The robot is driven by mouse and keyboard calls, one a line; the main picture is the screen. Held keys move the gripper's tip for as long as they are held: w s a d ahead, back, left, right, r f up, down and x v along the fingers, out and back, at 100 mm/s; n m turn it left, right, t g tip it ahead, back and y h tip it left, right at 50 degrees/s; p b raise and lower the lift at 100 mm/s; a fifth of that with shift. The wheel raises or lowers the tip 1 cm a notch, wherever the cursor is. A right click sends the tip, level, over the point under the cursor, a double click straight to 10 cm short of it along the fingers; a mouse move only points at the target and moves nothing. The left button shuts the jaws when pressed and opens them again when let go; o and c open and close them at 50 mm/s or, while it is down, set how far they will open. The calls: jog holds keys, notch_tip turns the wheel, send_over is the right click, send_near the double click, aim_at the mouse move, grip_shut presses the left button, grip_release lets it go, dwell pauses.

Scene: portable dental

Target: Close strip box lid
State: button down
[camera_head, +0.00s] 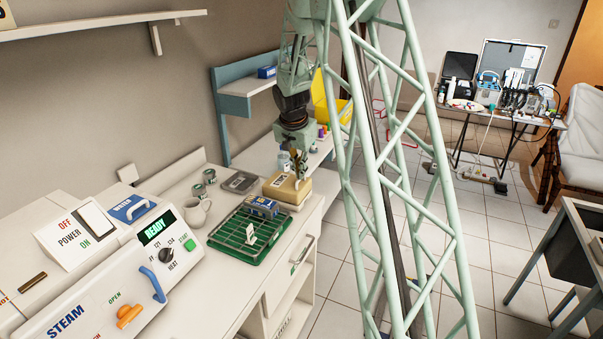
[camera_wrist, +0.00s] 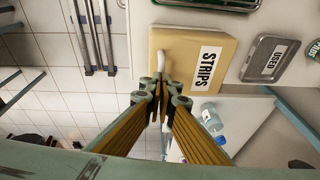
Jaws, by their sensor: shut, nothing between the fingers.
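The strip box (camera_head: 287,190) is a tan box at the far end of the white counter, with a white label on top. In the wrist view the strip box (camera_wrist: 180,42) shows from above, with "STRIPS" on its label and a pale handle at its left. Its lid looks flat over the box; I cannot tell whether a small gap remains. My gripper (camera_wrist: 164,86) is shut and empty, with its fingertips at the box's near edge. In the head view my gripper (camera_head: 298,178) is just above the box; contact is unclear.
A green wire rack (camera_head: 228,238) with a blue box (camera_head: 262,206) stands nearer on the counter. A grey "USED" tin (camera_wrist: 270,58) lies beside the strip box. Clear bottles (camera_wrist: 211,118) stand lower, behind the box. Open floor lies to the counter's right.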

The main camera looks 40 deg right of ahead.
jog(key=shift+s+d+f, duration=0.1)
jog(key=shift+s+f, duration=0.1)
jog(key=shift+f, duration=0.15)
jog(key=shift+r, duration=0.15)
jog(key=shift+r, duration=0.45)
jog(key=r, duration=0.1)
jog(key=r+p, duration=0.1)
jog(key=r, duration=0.1)
jog(key=shift+w, duration=0.35)
jog(key=v, duration=1)
jog(key=shift+s+p, duration=0.3)
jog(key=shift+s, duration=0.1)
jog(key=shift+f, duration=0.15)
